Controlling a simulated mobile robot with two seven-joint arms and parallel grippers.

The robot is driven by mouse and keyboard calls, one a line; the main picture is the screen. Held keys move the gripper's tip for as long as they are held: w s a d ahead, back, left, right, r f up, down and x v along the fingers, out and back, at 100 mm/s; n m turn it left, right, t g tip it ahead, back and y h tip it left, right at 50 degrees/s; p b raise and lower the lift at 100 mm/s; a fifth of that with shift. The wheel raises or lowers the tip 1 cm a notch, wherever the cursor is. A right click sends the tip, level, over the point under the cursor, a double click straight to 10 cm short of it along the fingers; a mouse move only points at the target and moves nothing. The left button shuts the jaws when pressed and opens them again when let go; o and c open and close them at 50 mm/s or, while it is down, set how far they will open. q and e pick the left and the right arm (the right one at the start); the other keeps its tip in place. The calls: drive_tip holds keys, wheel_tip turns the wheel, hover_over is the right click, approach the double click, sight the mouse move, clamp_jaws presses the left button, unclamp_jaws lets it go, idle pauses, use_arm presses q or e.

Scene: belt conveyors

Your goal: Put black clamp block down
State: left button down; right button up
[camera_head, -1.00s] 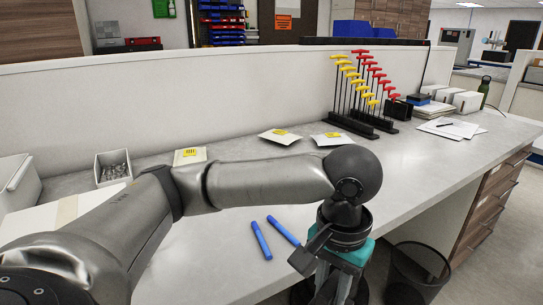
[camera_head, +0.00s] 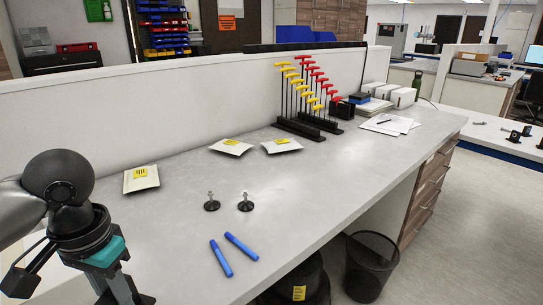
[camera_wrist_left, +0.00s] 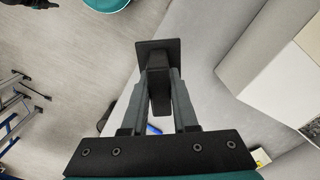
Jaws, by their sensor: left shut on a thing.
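My left gripper (camera_wrist_left: 160,85) is shut on the black clamp block (camera_wrist_left: 158,47) in the left wrist view. The block has a flat square plate beyond the fingertips and a narrower part between the fingers. In the head view my left gripper (camera_head: 122,290) is at the lower left, pointing down near the front of the grey worktop (camera_head: 330,170). The block is hard to make out there, close to the bottom edge of the picture. My right gripper is not in view.
Two blue markers (camera_head: 220,258) and two black-footed studs (camera_head: 245,203) lie on the worktop, with yellow-labelled packets (camera_head: 141,179) behind. A rack of red and yellow T-handles (camera_head: 305,95) stands farther back. Small black parts (camera_head: 514,137) sit on another table. A bin (camera_head: 370,265) is on the floor.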

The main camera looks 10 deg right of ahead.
use_arm(q)
drive_tip(key=w+a+r+m+p, duration=0.2)
drive_tip(key=a+r+m+p, duration=0.4)
drive_tip(key=r, duration=0.4)
drive_tip(key=m+p, duration=0.1)
drive_tip(key=p, duration=0.1)
drive_tip(key=shift+w+a+r+p, duration=0.15)
drive_tip(key=shift+w+r+p, duration=0.2)
drive_tip(key=shift+f, duration=0.1)
wheel_tip(320, 180, down, 20)
drive_tip(key=shift+r+b, duration=0.1)
drive_tip(key=shift+b, duration=0.7)
drive_tip(key=c, duration=0.7)
unclamp_jaws()
drive_tip(key=shift+f, duration=0.2)
